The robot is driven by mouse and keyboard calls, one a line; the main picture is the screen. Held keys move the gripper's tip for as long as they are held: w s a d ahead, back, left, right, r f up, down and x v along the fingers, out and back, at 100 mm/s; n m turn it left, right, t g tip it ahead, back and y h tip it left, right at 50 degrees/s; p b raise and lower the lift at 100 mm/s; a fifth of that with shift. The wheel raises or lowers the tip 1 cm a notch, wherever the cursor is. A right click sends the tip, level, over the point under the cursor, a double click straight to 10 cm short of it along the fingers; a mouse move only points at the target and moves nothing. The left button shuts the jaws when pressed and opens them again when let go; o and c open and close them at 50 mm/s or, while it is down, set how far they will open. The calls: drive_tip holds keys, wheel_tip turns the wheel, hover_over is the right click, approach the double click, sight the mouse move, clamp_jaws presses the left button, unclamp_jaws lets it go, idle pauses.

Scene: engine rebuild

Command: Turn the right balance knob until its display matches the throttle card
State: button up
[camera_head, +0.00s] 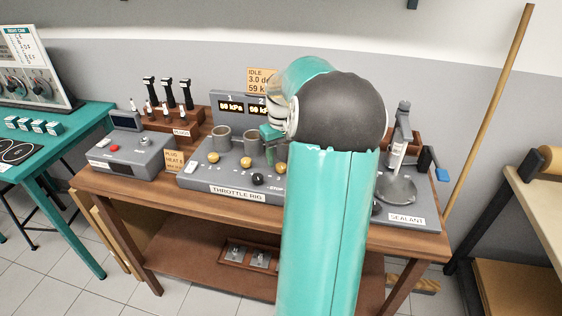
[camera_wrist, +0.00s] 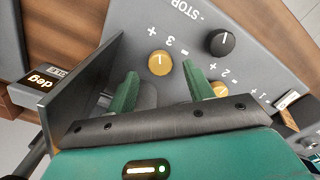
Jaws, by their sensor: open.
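The throttle rig (camera_head: 212,180) is a grey panel on the wooden bench. Its rightmost yellow knob (camera_head: 280,167) also shows in the wrist view (camera_wrist: 160,63), beside the number 3. My gripper (camera_wrist: 161,72) is open and empty; its green fingers point at this knob, which appears between and just beyond the tips. I cannot tell whether they touch it. The throttle card (camera_head: 262,80) stands behind, partly hidden by my arm; it shows "IDLE", "3.0" and "59". Two kPa displays (camera_head: 232,105) show, digits blurred; any display further right is hidden. A "deg" display (camera_wrist: 42,82) shows in the wrist view.
A black knob (camera_wrist: 221,42) near STOP and the yellow knob numbered 2 (camera_wrist: 219,89) sit close to my right finger. Two grey cylinders (camera_head: 222,137) rise behind the knobs. A grey upright plate (camera_wrist: 85,85) stands close by my left finger. The sealant station (camera_head: 407,218) stands right.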

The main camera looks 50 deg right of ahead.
sight(281, 169)
drive_tip(key=shift+f, duration=1.35)
drive_tip(key=c, duration=1)
drive_tip(key=shift+o, duration=0.2)
drive_tip(key=shift+n, duration=0.4)
drive_tip(key=shift+r+n, duration=0.1)
drive_tip(key=shift+n, duration=2.3)
